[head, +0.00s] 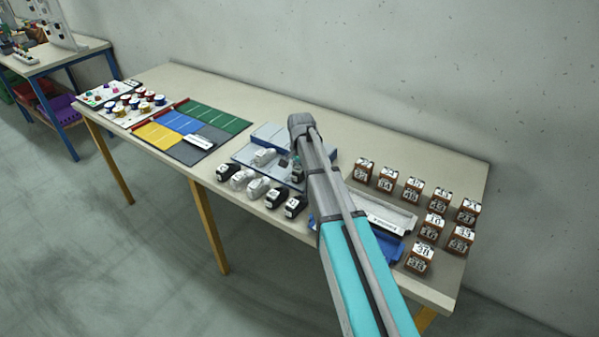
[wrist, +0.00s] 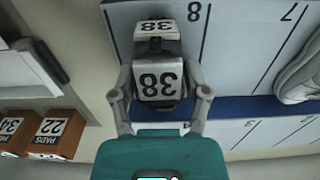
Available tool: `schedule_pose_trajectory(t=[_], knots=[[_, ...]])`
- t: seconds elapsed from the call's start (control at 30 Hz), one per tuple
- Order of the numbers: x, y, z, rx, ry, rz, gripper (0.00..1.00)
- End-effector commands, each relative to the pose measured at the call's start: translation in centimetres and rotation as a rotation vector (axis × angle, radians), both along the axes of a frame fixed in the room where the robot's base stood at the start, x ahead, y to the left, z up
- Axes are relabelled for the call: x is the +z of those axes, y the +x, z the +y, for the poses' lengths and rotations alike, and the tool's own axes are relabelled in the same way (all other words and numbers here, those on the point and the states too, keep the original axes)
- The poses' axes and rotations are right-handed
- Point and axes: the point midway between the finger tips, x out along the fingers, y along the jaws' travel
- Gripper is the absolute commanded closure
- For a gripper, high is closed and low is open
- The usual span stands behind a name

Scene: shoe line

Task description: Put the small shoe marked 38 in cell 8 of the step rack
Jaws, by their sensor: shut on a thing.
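The small shoe marked 38 (wrist: 158,80) is between the two fingers of my gripper (wrist: 160,95) in the wrist view, with white 38 labels facing the camera. My gripper is shut on it. The shoe is over the step rack (wrist: 240,60), beside the printed 8, and covers part of cell 8 (wrist: 196,32). I cannot tell whether it touches the rack floor. In the head view the rack (head: 270,135) is partly hidden by my arm, and the held shoe is mostly hidden too.
Another light shoe (head: 265,157) stands on the rack; a grey-white shoe (wrist: 300,75) shows near cell 7. Several shoes stand in front of the rack. Brown numbered boxes (head: 413,188) and a grey tray (head: 385,213) are to the right. Coloured mats (head: 180,125) lie left.

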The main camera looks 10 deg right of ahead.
Motion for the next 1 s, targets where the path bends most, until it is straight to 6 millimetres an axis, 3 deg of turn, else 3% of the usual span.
schedule_pose_trajectory(t=[0.2, 0.23, 0.4, 1.0], knots=[[-0.39, 0.00, -0.03, 0.000, 0.000, 0.000, 0.88], [-0.37, 0.00, -0.03, 0.000, 0.000, 0.000, 0.38], [-0.28, 0.00, -0.04, 0.000, 0.000, 0.000, 0.06], [0.10, -0.01, -0.05, -0.001, 0.000, 0.000, 0.05]])
